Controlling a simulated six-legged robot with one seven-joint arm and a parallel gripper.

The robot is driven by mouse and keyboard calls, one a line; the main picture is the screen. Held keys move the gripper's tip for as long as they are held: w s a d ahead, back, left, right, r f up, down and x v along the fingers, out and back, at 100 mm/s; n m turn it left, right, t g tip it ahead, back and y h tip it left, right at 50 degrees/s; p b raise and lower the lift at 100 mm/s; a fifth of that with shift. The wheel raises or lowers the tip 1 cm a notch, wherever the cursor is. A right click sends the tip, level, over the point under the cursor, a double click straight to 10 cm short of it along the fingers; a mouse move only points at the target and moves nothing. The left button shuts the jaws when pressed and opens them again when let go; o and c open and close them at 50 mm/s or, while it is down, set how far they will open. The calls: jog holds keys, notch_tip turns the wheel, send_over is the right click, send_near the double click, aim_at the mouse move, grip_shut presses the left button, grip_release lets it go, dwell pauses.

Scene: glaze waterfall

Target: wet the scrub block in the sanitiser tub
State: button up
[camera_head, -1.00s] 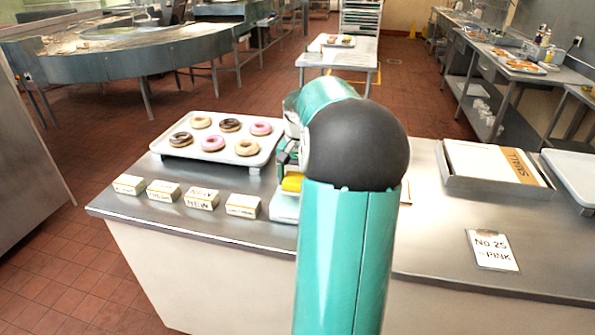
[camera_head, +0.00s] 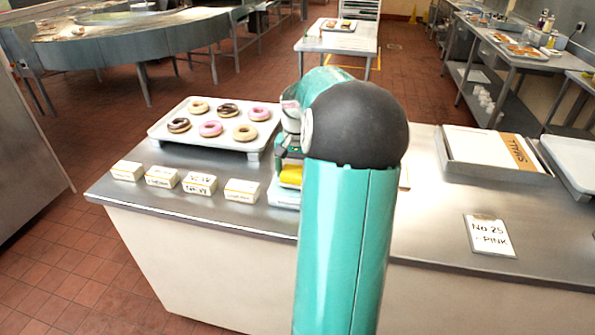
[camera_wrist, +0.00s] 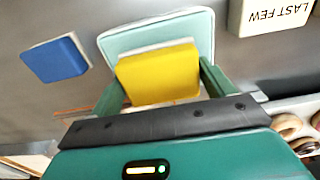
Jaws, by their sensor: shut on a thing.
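My gripper (camera_wrist: 160,78) is shut on a yellow block with a pale layer (camera_wrist: 158,72), apparently the scrub block, with one green finger at each side. In the head view the yellow block (camera_head: 291,176) shows just left of my arm, which hides most of the gripper. A pale teal tub with a whitish rim (camera_wrist: 150,32), apparently the sanitiser tub, lies behind the block in the wrist view. The block overlaps it there; I cannot tell whether they touch. The tub's pale edge (camera_head: 284,196) also shows in the head view, partly hidden by my arm.
A blue block (camera_wrist: 55,60) lies on the counter beside the tub. Several small sign blocks (camera_head: 198,183) line the counter's left front, before a donut tray (camera_head: 180,142). A paper tray (camera_head: 495,155) and a "No 25 PINK" card (camera_head: 489,236) are at right.

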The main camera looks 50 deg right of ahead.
aim_at(297, 171)
jog(key=shift+f, duration=0.6)
dwell(1.3)
jog(key=shift+r, duration=3.55)
jog(key=shift+a, duration=0.1)
